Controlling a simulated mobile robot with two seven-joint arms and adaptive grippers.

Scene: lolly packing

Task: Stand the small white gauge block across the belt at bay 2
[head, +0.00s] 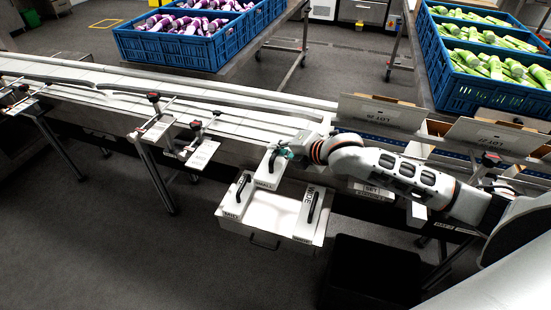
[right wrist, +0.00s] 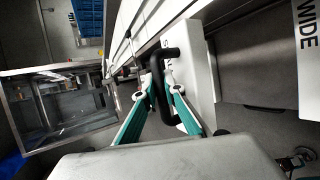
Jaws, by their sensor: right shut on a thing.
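The small white gauge block (head: 268,168), marked SMALL, is at the back of a white drawer (head: 269,217). I cannot tell whether it still touches the drawer. My right gripper (head: 285,153) is shut on its black handle; in the right wrist view the fingers (right wrist: 163,103) close around the dark handle (right wrist: 158,75), with the white block (right wrist: 196,72) just beyond. The white belt (head: 150,95) runs behind, from upper left towards the right. I cannot read which bay is bay 2. My left gripper is not in view.
Two other white blocks with black handles lie in the drawer: one at left (head: 230,205) and one marked WIDE (head: 303,228). Rail brackets with red knobs (head: 197,125) stick out from the belt's front. Blue crates (head: 190,45) stand behind. A dark bin (head: 365,270) is below right.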

